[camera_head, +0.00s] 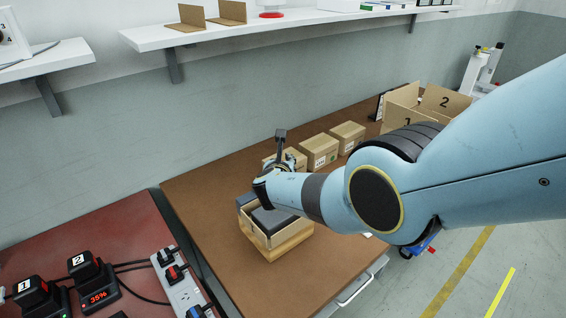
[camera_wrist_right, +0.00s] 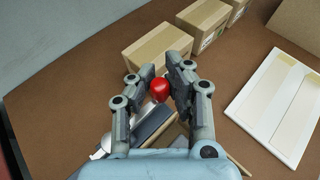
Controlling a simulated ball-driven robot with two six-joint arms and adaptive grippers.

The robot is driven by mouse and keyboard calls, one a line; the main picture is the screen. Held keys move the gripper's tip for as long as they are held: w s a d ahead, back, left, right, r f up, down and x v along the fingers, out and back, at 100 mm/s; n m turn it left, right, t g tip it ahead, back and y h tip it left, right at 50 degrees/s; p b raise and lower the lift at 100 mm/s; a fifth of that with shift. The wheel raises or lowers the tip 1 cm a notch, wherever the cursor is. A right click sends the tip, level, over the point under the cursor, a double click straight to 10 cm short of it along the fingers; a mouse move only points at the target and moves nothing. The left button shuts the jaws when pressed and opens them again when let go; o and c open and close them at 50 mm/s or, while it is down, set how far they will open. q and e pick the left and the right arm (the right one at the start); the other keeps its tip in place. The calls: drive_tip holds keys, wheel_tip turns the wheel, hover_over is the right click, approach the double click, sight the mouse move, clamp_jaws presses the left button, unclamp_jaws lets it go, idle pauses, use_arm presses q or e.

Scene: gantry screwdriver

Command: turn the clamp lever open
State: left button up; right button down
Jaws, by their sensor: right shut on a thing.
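The clamp lever shows in the wrist view as a round red knob (camera_wrist_right: 160,89). My right gripper (camera_wrist_right: 165,76) has its two dark fingers on either side of the knob and is shut on it. A grey metallic part (camera_wrist_right: 150,125) lies below the fingers, and the gripper hides much of it. In the head view my blue right arm reaches in from the right and its wrist covers the knob. The lever's angle cannot be told. My left gripper is not in view.
A wooden box (camera_head: 273,250) with dark contents stands on the brown table (camera_head: 205,190) just in front of my right wrist. Several cardboard cartons (camera_head: 320,152) line the back. A red table (camera_head: 120,235) with chargers and a power strip (camera_head: 180,286) is at left.

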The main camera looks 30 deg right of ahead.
drive_tip(key=shift+s+a+f+m+g, duration=0.15)
drive_tip(key=shift+a+m+g, duration=0.05)
drive_tip(key=shift+m+g, duration=0.1)
drive_tip(key=c, duration=1.2)
unclamp_jaws()
drive_tip(key=shift+s, duration=0.1)
drive_tip(key=shift+c, duration=0.2)
drive_tip(key=shift+o, duration=0.2)
drive_tip(key=shift+d, duration=0.1)
drive_tip(key=shift+v, duration=3.8)
